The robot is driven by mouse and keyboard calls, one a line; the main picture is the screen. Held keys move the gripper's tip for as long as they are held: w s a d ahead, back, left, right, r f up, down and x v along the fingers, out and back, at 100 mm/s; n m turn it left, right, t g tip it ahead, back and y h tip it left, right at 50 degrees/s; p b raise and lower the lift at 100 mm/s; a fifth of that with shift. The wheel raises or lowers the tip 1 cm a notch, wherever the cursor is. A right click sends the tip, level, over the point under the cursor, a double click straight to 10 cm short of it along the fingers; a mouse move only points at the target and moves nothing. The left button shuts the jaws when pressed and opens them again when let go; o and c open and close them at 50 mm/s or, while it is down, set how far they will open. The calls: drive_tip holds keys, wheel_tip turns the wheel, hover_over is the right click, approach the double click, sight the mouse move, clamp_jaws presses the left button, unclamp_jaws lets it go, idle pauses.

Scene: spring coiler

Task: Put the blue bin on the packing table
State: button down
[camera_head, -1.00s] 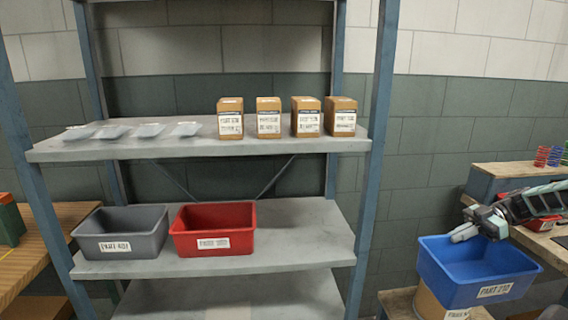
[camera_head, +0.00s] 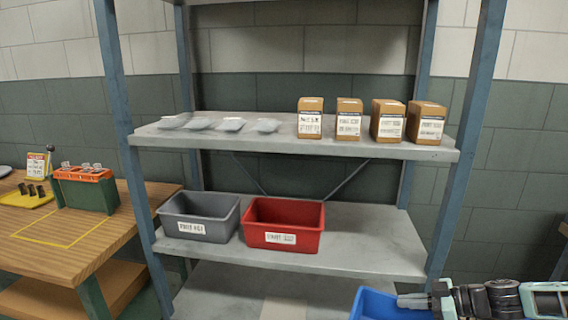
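The blue bin (camera_head: 375,303) is at the bottom edge, right of centre, and is largely cut off by the frame. My gripper (camera_head: 418,301) reaches in from the right and is shut on the bin's rim; the exact finger contact is partly hidden. A wooden table (camera_head: 105,225) with a yellow outlined rectangle on its top stands at the left; it looks like the packing table. The outlined area is bare.
A shelf rack with blue posts (camera_head: 122,120) stands between the table and my gripper. It holds a grey bin (camera_head: 200,228), a red bin (camera_head: 284,240), several cartons (camera_head: 348,124) and small pale trays (camera_head: 232,125). A green-and-orange holder (camera_head: 84,192) and yellow tray (camera_head: 24,197) occupy the table's back.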

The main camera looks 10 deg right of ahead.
sight(392, 302)
drive_tip(key=shift+m+t, duration=0.3)
drive_tip(key=shift+t, duration=0.1)
drive_tip(key=a, duration=0.3)
drive_tip(key=a+r, duration=0.1)
drive_tip(key=a, duration=0.1)
drive_tip(key=shift+s+a, duration=0.1)
drive_tip(key=shift+s, duration=0.2)
